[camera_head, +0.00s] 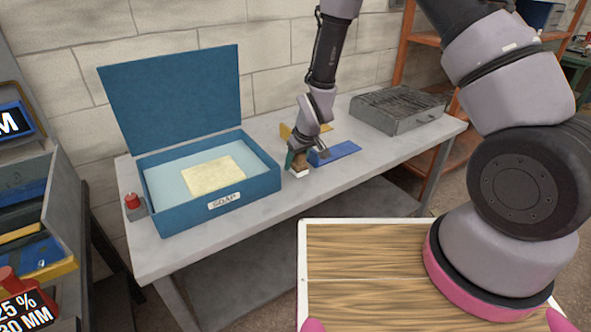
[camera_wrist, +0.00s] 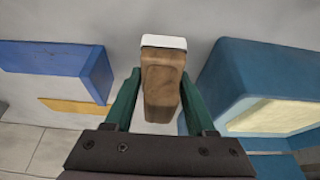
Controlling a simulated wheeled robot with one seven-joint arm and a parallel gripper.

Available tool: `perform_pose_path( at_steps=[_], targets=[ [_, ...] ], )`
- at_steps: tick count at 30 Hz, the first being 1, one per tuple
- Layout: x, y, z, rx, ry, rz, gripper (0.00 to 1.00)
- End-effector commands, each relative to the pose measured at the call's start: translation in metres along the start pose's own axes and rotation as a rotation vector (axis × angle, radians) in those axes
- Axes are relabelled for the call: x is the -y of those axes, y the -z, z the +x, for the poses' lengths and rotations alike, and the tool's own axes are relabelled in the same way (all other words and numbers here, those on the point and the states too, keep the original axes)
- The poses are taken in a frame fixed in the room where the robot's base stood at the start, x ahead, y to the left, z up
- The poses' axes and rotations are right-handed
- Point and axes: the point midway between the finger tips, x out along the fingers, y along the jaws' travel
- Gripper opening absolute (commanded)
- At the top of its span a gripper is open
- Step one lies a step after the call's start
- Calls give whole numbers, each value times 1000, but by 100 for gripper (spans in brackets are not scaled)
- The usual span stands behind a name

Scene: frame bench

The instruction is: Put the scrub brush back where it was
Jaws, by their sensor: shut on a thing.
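The scrub brush (camera_wrist: 161,85) has a brown wooden body and a white strip at its far end. My gripper (camera_wrist: 156,98), with green fingers, is shut on it, one finger along each side. In the head view my gripper (camera_head: 298,160) points down at the bench between the blue soap box and a blue and yellow piece. The brush (camera_head: 302,171) shows small and partly hidden below the fingers, close to the bench top. I cannot tell whether it touches the bench.
The open blue box (camera_head: 255,187) labelled SOAP stands left with a pale yellow slab (camera_head: 214,175) inside. A blue block (camera_head: 335,153) with a yellow part lies just right of my gripper. A grey metal box (camera_head: 398,110) is farther right. A red button (camera_head: 132,201) sits at the bench's left end.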

Motion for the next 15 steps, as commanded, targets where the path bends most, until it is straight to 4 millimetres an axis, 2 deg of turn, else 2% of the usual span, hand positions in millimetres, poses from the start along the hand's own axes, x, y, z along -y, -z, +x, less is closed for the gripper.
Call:
perform_pose_path(
  at_steps=[3, 5, 15],
  targets=[
    [0, -9, 19, 5, 0, 1, 0],
    [0, -11, 25, 2, 0, 0, 0],
    [0, -12, 28, 1, 0, 0, 0]
  ],
)
